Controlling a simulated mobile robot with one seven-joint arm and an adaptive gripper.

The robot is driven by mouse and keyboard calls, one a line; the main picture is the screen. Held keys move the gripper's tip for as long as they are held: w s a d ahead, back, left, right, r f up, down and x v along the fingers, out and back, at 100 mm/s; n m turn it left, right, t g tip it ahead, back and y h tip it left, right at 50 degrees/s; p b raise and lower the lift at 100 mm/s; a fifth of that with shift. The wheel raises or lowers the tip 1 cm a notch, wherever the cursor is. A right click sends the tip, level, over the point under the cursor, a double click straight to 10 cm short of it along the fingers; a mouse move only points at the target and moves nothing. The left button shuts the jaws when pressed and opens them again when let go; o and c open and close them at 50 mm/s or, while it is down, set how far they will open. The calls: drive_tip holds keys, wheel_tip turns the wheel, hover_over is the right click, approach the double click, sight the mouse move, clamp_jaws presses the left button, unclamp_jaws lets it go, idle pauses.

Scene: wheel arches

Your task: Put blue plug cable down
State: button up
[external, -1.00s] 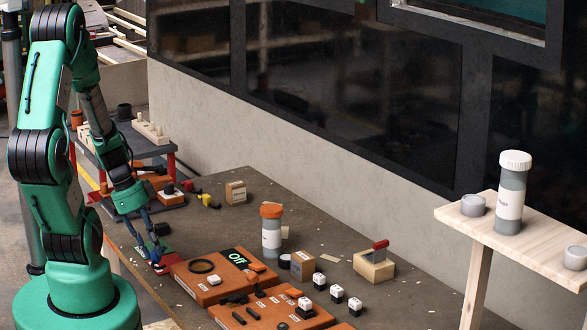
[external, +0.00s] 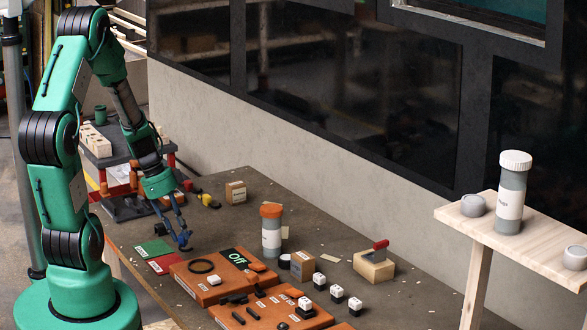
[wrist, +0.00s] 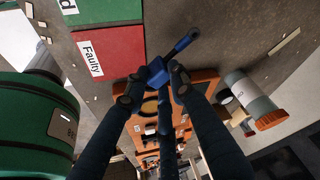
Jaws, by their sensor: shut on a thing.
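My gripper (wrist: 154,86) is shut on the blue plug cable (wrist: 158,72). The cable's blue head shows just beyond the fingertips in the wrist view, with a darker blue end pointing up and right. In the external view the blue plug cable (external: 184,240) hangs at the end of my gripper (external: 172,228), right of the mats and behind the orange box. I cannot tell whether it touches the table. A red mat (external: 161,266) lies nearby, marked "Faulty" in the wrist view, beside a green mat (external: 150,249). Both mats look bare.
An orange box (external: 190,283) with an "Off" display stands close in front. A bottle with an orange cap (external: 271,235) stands to the right, with a wooden block (external: 235,192) behind. Bare tabletop lies between the mats and the bottle.

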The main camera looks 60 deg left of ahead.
sight(181, 234)
drive_tip(key=shift+w+a, duration=0.35)
drive_tip(key=shift+w, duration=0.2)
drive_tip(key=shift+f+b, duration=0.5)
drive_tip(key=shift+f, duration=1.25)
drive_tip(key=shift+f+b, duration=0.4)
drive_tip(key=shift+b, duration=0.1)
drive_tip(key=o, duration=0.9)
drive_tip(key=shift+o, duration=0.2)
drive_tip(key=shift+r, duration=0.2)
